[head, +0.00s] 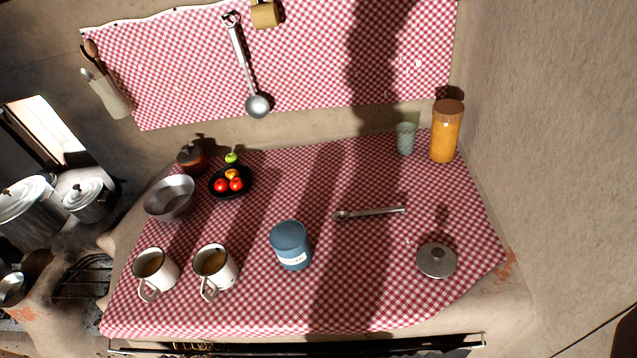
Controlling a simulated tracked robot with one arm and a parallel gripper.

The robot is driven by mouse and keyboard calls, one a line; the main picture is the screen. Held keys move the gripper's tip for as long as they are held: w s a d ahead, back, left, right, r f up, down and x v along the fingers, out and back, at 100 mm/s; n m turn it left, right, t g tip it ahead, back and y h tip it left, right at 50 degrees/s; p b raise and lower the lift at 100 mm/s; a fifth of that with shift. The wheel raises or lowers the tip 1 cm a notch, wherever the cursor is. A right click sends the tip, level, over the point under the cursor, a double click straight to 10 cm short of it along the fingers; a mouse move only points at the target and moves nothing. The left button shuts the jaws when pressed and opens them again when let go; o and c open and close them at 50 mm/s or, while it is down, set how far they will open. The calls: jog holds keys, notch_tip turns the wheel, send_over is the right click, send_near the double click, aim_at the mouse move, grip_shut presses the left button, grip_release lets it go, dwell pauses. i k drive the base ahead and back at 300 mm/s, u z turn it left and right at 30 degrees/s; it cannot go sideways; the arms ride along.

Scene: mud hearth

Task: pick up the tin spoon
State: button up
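The tin spoon (375,212) lies flat on the red-and-white checked cloth (400,285), right of the middle of the counter. Its small bowl end points left and its straight handle runs to the right. Nothing touches it and its whole length shows. My gripper does not show in the head view.
A blue labelled canister (291,247) stands left of the spoon, and a grey metal lid (436,261) lies to its lower right. An amber jar (446,135) and a glass (405,139) stand behind it. Two mugs (215,266) are farther left. A ladle (257,105) hangs behind.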

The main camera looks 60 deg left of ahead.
aim_at(401, 208)
jog(key=u, duration=0.1)
jog(key=i, duration=0.9)
jog(key=u, duration=1.4)
